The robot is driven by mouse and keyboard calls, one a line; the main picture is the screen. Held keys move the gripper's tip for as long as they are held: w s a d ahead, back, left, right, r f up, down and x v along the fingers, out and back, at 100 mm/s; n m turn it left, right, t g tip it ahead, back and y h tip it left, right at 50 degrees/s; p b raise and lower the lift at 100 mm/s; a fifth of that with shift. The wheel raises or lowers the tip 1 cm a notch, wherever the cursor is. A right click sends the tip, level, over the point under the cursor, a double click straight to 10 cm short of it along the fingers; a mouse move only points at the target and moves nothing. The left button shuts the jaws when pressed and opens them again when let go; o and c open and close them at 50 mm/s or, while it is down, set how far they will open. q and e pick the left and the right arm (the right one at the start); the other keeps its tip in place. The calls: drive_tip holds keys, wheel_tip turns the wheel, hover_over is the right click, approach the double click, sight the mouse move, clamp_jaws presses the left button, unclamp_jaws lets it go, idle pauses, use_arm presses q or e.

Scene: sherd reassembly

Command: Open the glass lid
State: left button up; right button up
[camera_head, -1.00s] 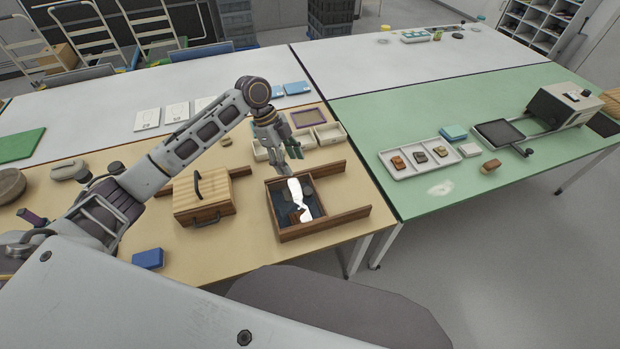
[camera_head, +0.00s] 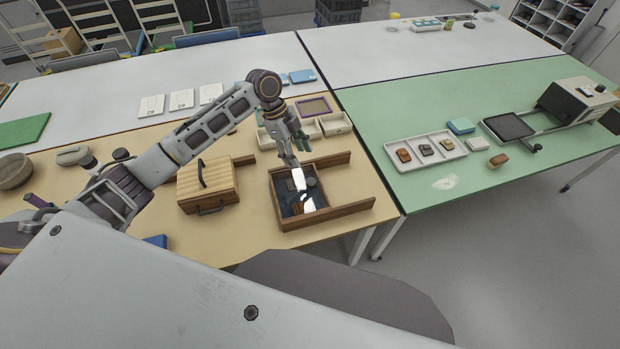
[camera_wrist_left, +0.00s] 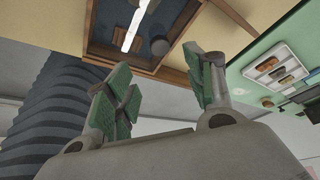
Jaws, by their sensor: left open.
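The glass lid (camera_head: 311,196) lies over a shallow wooden case (camera_head: 318,216) on the tan table, with a bright white reflection on it. Dark pieces show dimly under the glass. The lid looks closed, between two wooden rails reaching to the right. My left gripper (camera_head: 296,157) is above the far edge of the case, pointing down, open and empty. In the left wrist view, the green-padded fingers of the left gripper (camera_wrist_left: 163,88) are spread apart, with the glass lid (camera_wrist_left: 160,28) and the case's wooden edge beyond them. Contact with the lid is not visible. My right gripper is out of view.
A wooden box with dark handles (camera_head: 222,185) stands left of the case. Pale bins (camera_head: 335,124) sit just behind it. On the green table are a white tray of sherds (camera_head: 425,150) and a grey device (camera_head: 578,102). Bare tabletop lies right of the case.

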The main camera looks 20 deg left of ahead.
sight(311, 181)
use_arm(q)
drive_tip(key=x, duration=1.1)
drive_tip(key=shift+s+d+f+p, duration=0.1)
drive_tip(key=shift+d+f+p, duration=0.1)
drive_tip(key=shift+p, duration=0.15)
clamp_jaws()
